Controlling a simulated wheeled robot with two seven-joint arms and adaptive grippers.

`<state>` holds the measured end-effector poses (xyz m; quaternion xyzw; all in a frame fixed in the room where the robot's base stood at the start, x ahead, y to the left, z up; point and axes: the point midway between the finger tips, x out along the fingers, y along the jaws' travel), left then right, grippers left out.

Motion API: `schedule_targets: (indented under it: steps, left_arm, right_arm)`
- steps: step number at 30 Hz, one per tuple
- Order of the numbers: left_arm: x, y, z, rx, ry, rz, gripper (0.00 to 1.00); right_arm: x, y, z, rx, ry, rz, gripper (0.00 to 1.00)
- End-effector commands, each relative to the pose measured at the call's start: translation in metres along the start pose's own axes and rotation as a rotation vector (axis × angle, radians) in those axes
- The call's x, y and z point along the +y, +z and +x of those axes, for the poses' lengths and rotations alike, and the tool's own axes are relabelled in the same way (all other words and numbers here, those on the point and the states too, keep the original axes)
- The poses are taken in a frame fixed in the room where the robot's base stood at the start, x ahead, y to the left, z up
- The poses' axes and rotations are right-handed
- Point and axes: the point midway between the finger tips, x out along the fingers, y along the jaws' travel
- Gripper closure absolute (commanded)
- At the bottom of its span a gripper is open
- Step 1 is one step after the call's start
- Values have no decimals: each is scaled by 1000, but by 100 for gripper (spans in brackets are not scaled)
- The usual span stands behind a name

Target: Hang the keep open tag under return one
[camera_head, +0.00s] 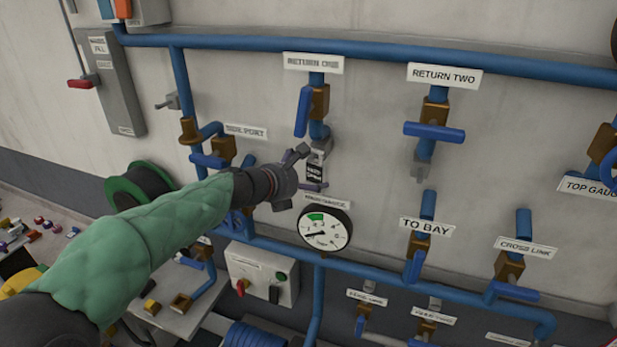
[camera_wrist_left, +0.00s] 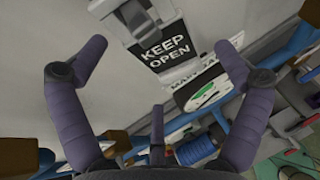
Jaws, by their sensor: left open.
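The black keep open tag (camera_head: 314,173) hangs under the RETURN ONE label (camera_head: 313,63), below a grey bracket (camera_head: 321,147) on the wall. In the left wrist view the tag (camera_wrist_left: 165,50) faces me with its white lettering readable, and a grey clip or hook (camera_wrist_left: 145,25) covers its upper part. My left gripper (camera_head: 309,168) is open around the tag, with a finger to each side and visible gaps between. Whether the tag rests fully on the bracket cannot be told. My right gripper is in neither view.
A blue valve handle (camera_head: 303,111) and brass valve sit just above the tag. A round gauge (camera_head: 325,229) is close below. The SIDE PORT valve (camera_head: 222,149) is to the left, and RETURN TWO with its blue handle (camera_head: 434,132) to the right. Bare wall lies between.

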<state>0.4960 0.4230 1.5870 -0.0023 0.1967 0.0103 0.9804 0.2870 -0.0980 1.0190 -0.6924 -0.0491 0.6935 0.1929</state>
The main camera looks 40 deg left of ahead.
Motion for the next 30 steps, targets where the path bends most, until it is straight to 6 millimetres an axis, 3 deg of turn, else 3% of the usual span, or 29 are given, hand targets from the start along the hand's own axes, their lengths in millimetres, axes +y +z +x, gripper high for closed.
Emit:
schedule_targets:
  steps: [9,15,30]
  left_arm:
    - [1,0,-64,-1,4,0,2]
    - [1,0,-90,-1,3,0,2]
    - [0,-1,-99,1,0,0,2]
  right_arm:
    - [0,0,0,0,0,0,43]
    - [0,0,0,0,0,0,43]
    - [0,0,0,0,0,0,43]
